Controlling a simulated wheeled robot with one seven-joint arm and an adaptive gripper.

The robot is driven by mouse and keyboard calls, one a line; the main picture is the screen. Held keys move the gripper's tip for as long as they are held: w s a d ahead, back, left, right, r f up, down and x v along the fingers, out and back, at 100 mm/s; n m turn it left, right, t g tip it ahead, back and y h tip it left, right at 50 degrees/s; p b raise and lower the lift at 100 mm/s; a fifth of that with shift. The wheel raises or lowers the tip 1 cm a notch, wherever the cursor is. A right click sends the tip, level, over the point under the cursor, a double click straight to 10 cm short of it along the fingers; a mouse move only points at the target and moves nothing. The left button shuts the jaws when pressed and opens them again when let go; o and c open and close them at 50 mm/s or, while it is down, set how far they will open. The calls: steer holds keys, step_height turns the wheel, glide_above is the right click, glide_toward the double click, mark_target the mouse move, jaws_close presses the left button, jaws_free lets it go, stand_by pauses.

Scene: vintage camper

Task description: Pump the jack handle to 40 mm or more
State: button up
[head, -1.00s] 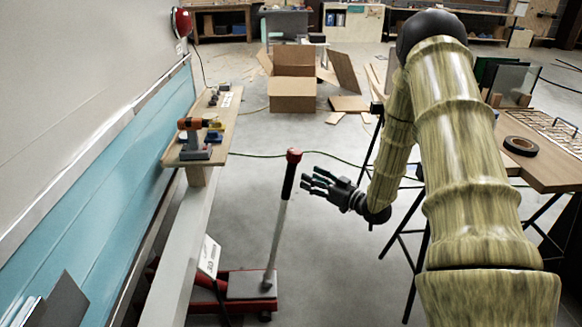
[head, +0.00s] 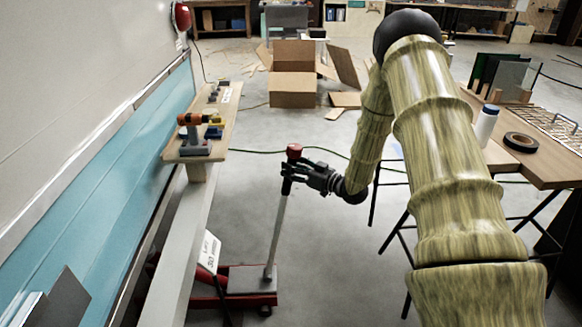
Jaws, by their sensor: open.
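The jack handle is a grey shaft (head: 277,238) with a black grip and a red knob (head: 293,151) on top. It stands nearly upright, leaning slightly right at the top, in the head view. It rises from the red floor jack (head: 262,299) at the lower left, which has a grey plate and is partly hidden by a pale beam. My gripper (head: 291,174) is at the black grip, just below the knob, with its fingers open and overlapping the grip. I cannot tell whether they touch it. A white card (head: 209,251) with dark print stands by the jack; its print is too small to read.
A wooden shelf (head: 224,120) with an orange drill (head: 188,120) runs along the camper's teal side at left. At right is a workbench (head: 549,172) with a white bottle (head: 486,125) and black tape (head: 521,143). Cardboard boxes (head: 293,90) lie behind. The floor around the handle is clear.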

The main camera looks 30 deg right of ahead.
steer(key=shift+w+a, duration=0.25)
steer(key=shift+w, duration=0.25)
